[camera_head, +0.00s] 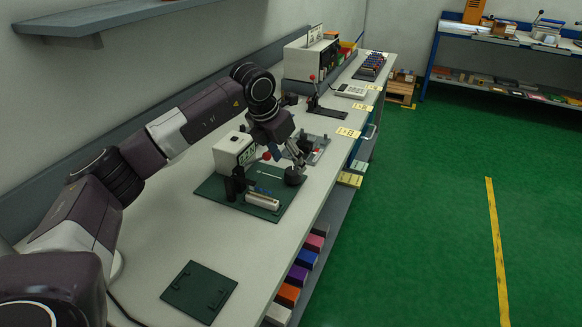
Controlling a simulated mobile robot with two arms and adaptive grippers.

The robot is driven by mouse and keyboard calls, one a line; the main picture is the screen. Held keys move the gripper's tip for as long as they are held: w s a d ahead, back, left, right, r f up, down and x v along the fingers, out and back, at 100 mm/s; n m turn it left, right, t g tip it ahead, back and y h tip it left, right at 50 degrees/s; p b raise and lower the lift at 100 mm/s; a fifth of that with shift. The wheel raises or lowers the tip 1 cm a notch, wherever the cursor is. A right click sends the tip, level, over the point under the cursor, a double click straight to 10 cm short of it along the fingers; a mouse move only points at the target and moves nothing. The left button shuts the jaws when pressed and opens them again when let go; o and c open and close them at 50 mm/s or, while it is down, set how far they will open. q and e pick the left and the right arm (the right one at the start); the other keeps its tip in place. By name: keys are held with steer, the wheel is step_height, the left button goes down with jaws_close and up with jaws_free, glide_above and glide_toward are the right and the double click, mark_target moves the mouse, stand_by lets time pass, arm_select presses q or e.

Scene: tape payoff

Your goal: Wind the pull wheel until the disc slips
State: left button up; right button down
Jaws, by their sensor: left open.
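My left arm reaches over the bench from the left. My left gripper (300,158) is open, pointing down at the far right edge of a dark green base plate (221,193). Just below its fingers is a dark round part (294,178), which may be the pull wheel; I cannot tell whether they touch. On the plate are a white box (233,149) with a dark display, black upright posts (236,183), a red ball knob (266,156) and a pale bar-shaped part (262,201). I cannot make out the disc clearly. My right gripper is not in view.
A dark green flat plate (199,291) lies nearer on the white bench (160,240). Behind the gripper are a grey tray (316,146), a black stand with a red-tipped lever (313,90) and a white calculator-like device (351,91). Coloured bins (297,275) sit under the bench edge.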

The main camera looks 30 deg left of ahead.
arm_select(q)
steer(key=v, duration=0.7)
steer(key=shift+s+r, duration=0.2)
steer(key=shift+r, duration=0.15)
